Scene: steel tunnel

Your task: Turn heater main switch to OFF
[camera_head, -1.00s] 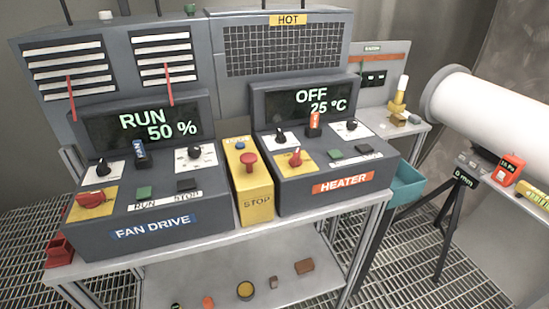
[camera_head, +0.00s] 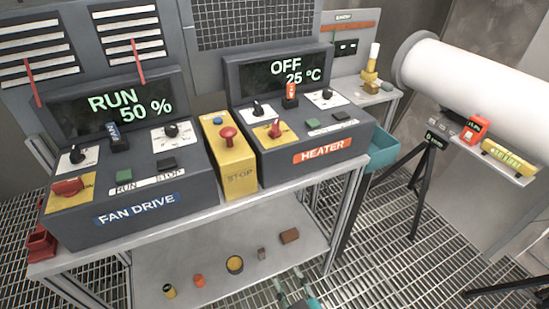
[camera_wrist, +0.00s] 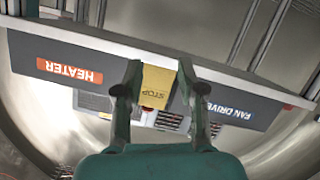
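The heater box (camera_head: 300,165) stands on the bench, with an orange HEATER label and a display (camera_head: 285,68) reading OFF 25 °C. Its main switch appears to be the red rotary knob (camera_head: 275,128) on a yellow plate on the sloped panel. The knob's handle looks roughly upright in the picture; its set position is too small to read. My gripper (camera_head: 292,284) shows at the bottom edge of the head view, low in front of the bench and well away from the knob. In the wrist view, my gripper (camera_wrist: 160,78) is open and empty. The knob is not visible there.
The yellow STOP box (camera_head: 238,178) with a red button stands left of the heater, then the fan drive box (camera_head: 135,210) showing RUN 50 %. An orange-tagged item (camera_head: 291,95) stands up behind the knob. A teal bin (camera_head: 384,150) and black tripod (camera_head: 424,190) are at right.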

